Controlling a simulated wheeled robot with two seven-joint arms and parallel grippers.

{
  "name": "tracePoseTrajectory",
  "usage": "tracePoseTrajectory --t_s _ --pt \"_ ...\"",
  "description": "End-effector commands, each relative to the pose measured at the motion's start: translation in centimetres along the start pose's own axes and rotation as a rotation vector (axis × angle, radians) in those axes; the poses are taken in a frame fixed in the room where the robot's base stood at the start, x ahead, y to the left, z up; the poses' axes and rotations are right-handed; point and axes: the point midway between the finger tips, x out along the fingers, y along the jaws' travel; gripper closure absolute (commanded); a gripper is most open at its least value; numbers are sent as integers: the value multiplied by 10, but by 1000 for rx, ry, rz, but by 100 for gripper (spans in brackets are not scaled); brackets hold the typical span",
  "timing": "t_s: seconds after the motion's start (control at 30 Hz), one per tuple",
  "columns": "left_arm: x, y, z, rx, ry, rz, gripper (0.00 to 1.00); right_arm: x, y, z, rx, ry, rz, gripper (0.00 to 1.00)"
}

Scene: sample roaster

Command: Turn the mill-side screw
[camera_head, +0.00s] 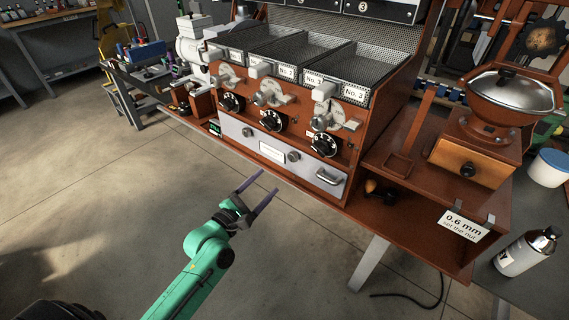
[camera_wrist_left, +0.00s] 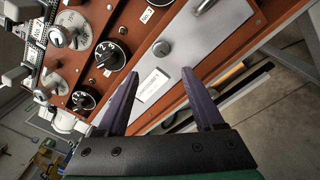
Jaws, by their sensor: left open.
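The drawer front is a pale grey panel (camera_head: 312,174) low on the roaster, with two round grey screws and a label between them. The mill-side screw (camera_head: 293,156) is the right one, between label and drawer handle (camera_head: 330,178); it also shows in the left wrist view (camera_wrist_left: 162,48). The other screw (camera_head: 247,132) is to its left. My left gripper (camera_head: 270,181) is open and empty, in front of and below the panel, its fingers pointing towards it. In the left wrist view the screw appears beyond and between the fingertips (camera_wrist_left: 161,72), apart from them. My right gripper is not visible.
Black dials (camera_head: 325,145) and grey levers line the roaster above the panel. The mill (camera_head: 488,120), with a metal bowl and wooden drawer, stands right. A card (camera_head: 465,226) reads "0.6 mm set the nut". A bottle (camera_head: 526,252) stands far right. Open floor lies left.

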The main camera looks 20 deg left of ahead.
Motion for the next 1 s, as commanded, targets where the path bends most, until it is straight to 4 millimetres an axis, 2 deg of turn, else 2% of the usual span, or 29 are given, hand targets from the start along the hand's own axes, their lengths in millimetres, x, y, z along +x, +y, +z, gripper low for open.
tracePoseTrajectory --t_s 0.2,0.4,0.53,0.77,0.87,0.93,0.97,1.0 --pt "61 1 2 1 -2 2 31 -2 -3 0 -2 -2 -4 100" --pt "104 0 -1 4 0 1 31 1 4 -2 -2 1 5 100" --pt "116 0 0 4 1 -1 31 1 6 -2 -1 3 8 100" --pt "117 -1 0 4 1 -1 31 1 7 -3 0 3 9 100" --pt "117 -1 0 4 1 -1 65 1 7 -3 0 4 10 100" --pt "117 -1 0 4 1 -1 92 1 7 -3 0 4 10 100" --pt "116 -1 0 4 1 -1 100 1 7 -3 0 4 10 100" --pt "116 0 0 4 2 -1 100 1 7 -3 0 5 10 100"
